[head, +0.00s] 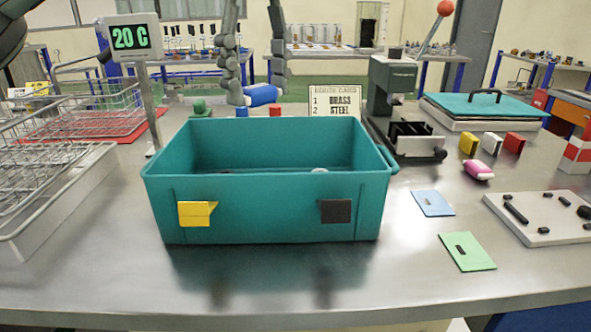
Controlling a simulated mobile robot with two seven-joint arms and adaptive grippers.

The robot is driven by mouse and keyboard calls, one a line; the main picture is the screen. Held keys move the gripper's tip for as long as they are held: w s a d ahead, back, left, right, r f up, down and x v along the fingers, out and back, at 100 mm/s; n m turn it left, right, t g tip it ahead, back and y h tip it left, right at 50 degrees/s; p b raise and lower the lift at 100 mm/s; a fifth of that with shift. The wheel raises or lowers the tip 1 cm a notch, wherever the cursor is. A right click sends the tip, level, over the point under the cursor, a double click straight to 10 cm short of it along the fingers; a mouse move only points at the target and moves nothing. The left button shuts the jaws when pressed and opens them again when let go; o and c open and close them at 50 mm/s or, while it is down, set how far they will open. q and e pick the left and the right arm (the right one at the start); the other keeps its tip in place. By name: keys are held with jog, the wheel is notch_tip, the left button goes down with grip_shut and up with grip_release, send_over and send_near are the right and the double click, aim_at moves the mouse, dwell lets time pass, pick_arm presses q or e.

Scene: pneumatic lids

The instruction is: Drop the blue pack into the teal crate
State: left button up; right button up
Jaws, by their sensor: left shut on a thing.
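The blue pack (262,95) is held up in the air, showing just above the far rim of the teal crate in the head view. My left gripper (259,92) is shut on the blue pack, with its grey fingers coming down from above. The depth of the pack relative to the far rim is hard to tell. The open teal crate (270,205) stands upright on the steel table. A small pale item (320,170) shows inside it; the near wall hides most of its floor. My right gripper is not in view.
Wire baskets (50,160) and a "20 C" display (135,37) stand left. A press (392,85), teal lid (482,106), small coloured packs (490,143) and a grey board with dark parts (540,215) are right. Blue and green cards (467,252) lie in front of them.

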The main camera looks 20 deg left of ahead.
pick_arm(q)
jog(key=shift+f, duration=2.95)
jog(key=o, duration=1)
notch_tip(320, 180, up, 12)
jog(key=shift+r, duration=0.1)
jog(key=shift+f, duration=4.3)
